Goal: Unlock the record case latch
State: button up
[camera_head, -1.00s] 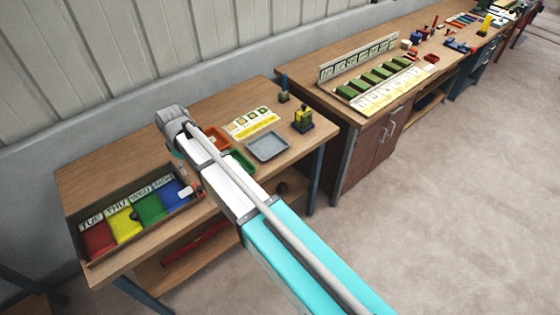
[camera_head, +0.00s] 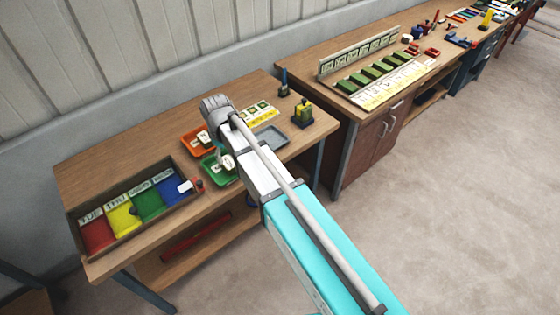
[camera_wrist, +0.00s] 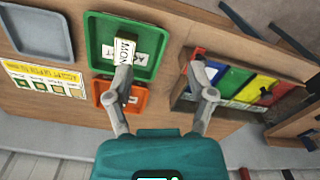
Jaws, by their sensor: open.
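A long dark-rimmed case (camera_head: 142,238) with red, yellow, green and blue compartments lies at the left of the near bench. Day labels stand along its back, and a white tag (camera_head: 186,186) with a small red piece (camera_head: 199,185) is at its right end. I cannot tell which part is a latch. The case shows at the right of the wrist view (camera_wrist: 180,95), partly behind a finger. My gripper (camera_wrist: 160,68) is open and empty, its fingers spread above the bench between the green tray and the case. Its fingers are not clear in the head view.
A green tray (camera_wrist: 97,55) holds a white block marked MON (camera_wrist: 123,50) and a card. An orange tray (camera_wrist: 135,106) sits beside it, partly behind my finger. A grey tray (camera_wrist: 38,35) and a yellow-edged card sheet (camera_wrist: 45,78) lie farther along. Bare wood shows behind the case.

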jog(key=d+f+m+b, duration=0.2)
jog(key=d+m, duration=0.3)
jog(key=d, duration=1.2)
jog(key=shift+w+d+f, duration=0.2)
jog(key=shift+w+f, duration=0.1)
jog(key=s+d+f+m+b, duration=0.2)
jog(key=s+d+m, duration=0.1)
jog(key=d, duration=0.7)
jog(key=s+d+f+m+b, duration=0.1)
jog(key=s+d+m, duration=0.3)
jog(key=d, duration=0.7)
jog(key=shift+s+d+f+m+b, duration=0.3)
jog(key=shift+f+b, duration=0.1)
jog(key=shift+b, duration=0.2)
jog(key=shift+a, duration=0.1)
